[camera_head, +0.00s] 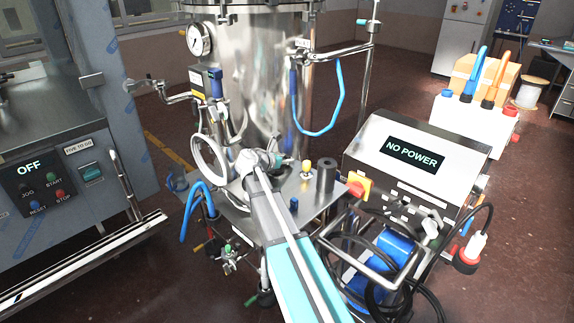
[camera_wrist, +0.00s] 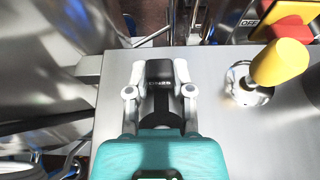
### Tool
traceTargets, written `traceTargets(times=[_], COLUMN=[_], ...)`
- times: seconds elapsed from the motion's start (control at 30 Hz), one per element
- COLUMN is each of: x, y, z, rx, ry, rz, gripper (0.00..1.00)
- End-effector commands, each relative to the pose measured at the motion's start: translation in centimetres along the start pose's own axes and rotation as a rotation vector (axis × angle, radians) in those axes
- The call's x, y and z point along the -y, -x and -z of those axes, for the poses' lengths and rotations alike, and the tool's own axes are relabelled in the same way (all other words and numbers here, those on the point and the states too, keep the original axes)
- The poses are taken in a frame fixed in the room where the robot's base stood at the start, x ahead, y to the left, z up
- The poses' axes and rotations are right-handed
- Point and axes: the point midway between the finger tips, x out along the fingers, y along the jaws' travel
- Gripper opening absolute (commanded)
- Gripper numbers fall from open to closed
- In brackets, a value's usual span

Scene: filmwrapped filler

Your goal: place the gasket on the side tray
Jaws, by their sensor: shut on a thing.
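My gripper (camera_head: 248,160) is low beside the steel tank, over the left part of a flat steel side tray (camera_head: 285,219). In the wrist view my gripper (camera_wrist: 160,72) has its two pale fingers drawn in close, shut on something. A dark piece shows between the fingers, but I cannot clearly tell the gasket from the gripper's own parts. The bare tray surface (camera_wrist: 227,128) spreads to the right of the fingers. I cannot tell whether the held thing touches the tray.
A yellow-capped valve (camera_wrist: 280,63) stands on the tray to the right. A black cylinder (camera_head: 326,176) stands further right. The tank (camera_head: 262,85) borders the tray at the back. The console (camera_head: 415,165) reads NO POWER.

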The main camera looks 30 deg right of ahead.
Motion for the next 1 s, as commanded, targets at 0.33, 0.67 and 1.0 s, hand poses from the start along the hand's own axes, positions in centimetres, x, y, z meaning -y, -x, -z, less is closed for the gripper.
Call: traceTargets(times=[0.33, 0.67, 1.0], x=[0.01, 0.00, -0.01], y=[-0.06, -0.14, -0.13], z=[0.14, 0.36, 0.36], rx=[0.000, 0.000, 0.000], ry=[0.000, 0.000, 0.000], rz=[0.000, 0.000, 0.000], gripper=[0.00, 0.60, 0.65])
